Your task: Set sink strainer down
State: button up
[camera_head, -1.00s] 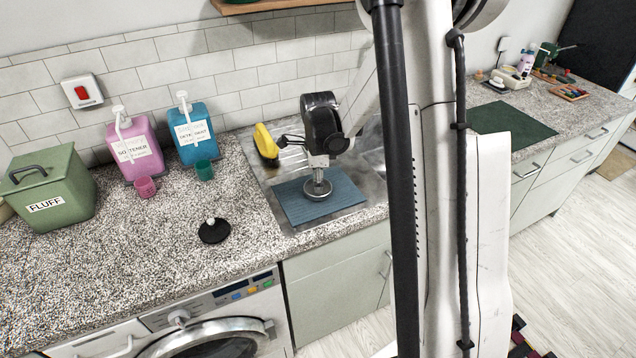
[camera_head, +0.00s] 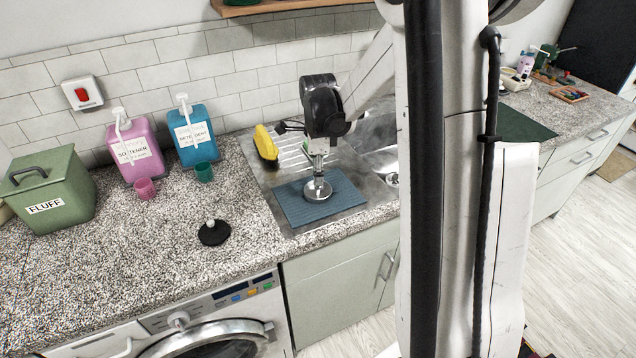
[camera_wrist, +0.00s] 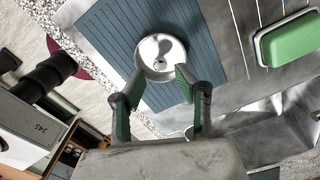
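The sink strainer (camera_head: 318,190) is a round silver metal disc with a small centre knob. It lies on the ribbed blue mat (camera_head: 345,186) beside the sink. In the head view my gripper (camera_head: 318,168) is right above the strainer.
A yellow brush (camera_head: 266,143) stands behind the mat. A green sponge (camera_wrist: 286,40) lies on the steel drainboard. The sink basin (camera_head: 388,165) is to the right. A black stopper (camera_head: 214,233) lies on the counter to the left, with free counter around it.

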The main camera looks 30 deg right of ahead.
notch_tip(320, 180, up, 7)
jog(key=s+a+r+n+t, duration=0.3)
jog(key=s+a+r+n, duration=0.6)
jog(key=s+n, duration=0.15)
jog(key=s+a+n+t, duration=0.4)
jog(key=s+a+n, duration=0.3)
jog(key=s+n, duration=0.4)
jog(key=shift+s+a+f+n, duration=0.2)
jog(key=shift+a+n, duration=0.15)
jog(key=shift+n, duration=0.7)
notch_tip(320, 180, down, 4)
jog(key=b, duration=0.4)
jog(key=shift+r, duration=0.1)
